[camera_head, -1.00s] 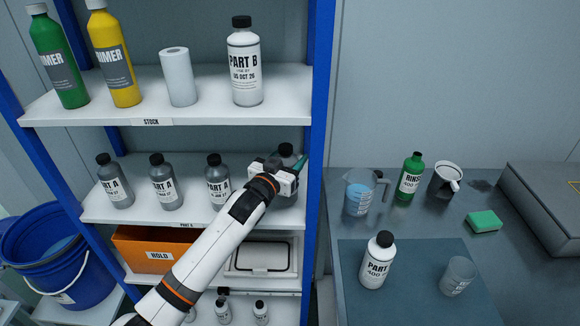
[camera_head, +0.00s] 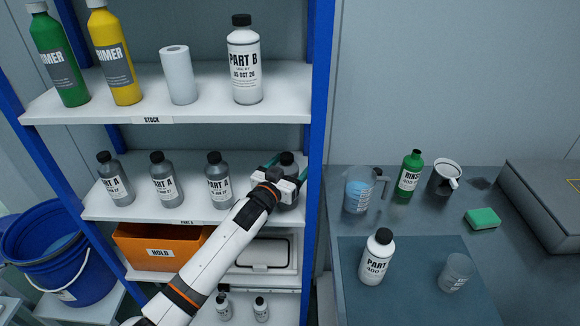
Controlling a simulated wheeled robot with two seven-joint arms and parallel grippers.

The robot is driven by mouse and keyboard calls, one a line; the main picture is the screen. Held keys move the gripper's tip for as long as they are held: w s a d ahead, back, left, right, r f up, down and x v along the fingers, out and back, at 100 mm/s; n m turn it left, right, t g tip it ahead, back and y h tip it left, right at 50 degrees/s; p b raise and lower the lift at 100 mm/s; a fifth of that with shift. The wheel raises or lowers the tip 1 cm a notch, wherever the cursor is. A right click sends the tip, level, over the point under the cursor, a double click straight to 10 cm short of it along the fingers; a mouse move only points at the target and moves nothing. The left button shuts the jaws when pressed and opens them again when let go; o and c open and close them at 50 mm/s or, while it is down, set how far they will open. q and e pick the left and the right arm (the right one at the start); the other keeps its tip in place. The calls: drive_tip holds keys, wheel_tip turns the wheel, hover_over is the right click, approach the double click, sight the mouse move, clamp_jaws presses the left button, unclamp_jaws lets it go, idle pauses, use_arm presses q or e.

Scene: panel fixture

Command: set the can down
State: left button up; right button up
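The can is a grey bottle with a black cap (camera_head: 287,158), upright at the right end of the middle shelf (camera_head: 140,213). Its lower body and label are hidden behind my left gripper (camera_head: 287,165). The gripper's teal fingers show on either side of the can, spread wider than its body, so the gripper looks open around it. The can's cap is level with those of the other bottles in the row; its base on the shelf is hidden. My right gripper is not in view.
Several grey PART A bottles (camera_head: 163,180) stand to the left on the same shelf. The blue rack post (camera_head: 318,110) is close on the right. An orange HOLD bin (camera_head: 160,247) is below. A bench with a beaker (camera_head: 360,192) and bottles stands right.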

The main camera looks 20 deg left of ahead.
use_arm(q)
drive_tip(key=shift+r, duration=0.15)
drive_tip(key=s+a+b, duration=0.1)
drive_tip(key=s+a, duration=0.1)
drive_tip(key=s, duration=1)
drive_tip(key=s+d+f+g+y, duration=0.1)
drive_tip(key=s+f+g, duration=0.15)
drive_tip(key=f, duration=0.75)
drive_tip(key=s+d+f+g, duration=0.1)
drive_tip(key=s+f+g, duration=0.15)
drive_tip(key=f, duration=0.75)
drive_tip(key=s+a+f+g+y, duration=0.1)
drive_tip(key=s+a+f+g, duration=0.15)
drive_tip(key=s+f, duration=0.95)
drive_tip(key=s+a+f+g+y, duration=0.1)
drive_tip(key=s+f+g, duration=0.45)
drive_tip(key=f, duration=1.05)
drive_tip(key=s+f+g, duration=0.1)
drive_tip(key=s+f, duration=0.3)
drive_tip(key=s, duration=0.8)
drive_tip(key=s+f+g, duration=0.2)
drive_tip(key=s+f, duration=0.3)
drive_tip(key=s, duration=0.8)
drive_tip(key=shift+a+f+g, duration=0.2)
drive_tip(key=shift+a+g, duration=0.1)
drive_tip(key=shift+a, duration=0.1)
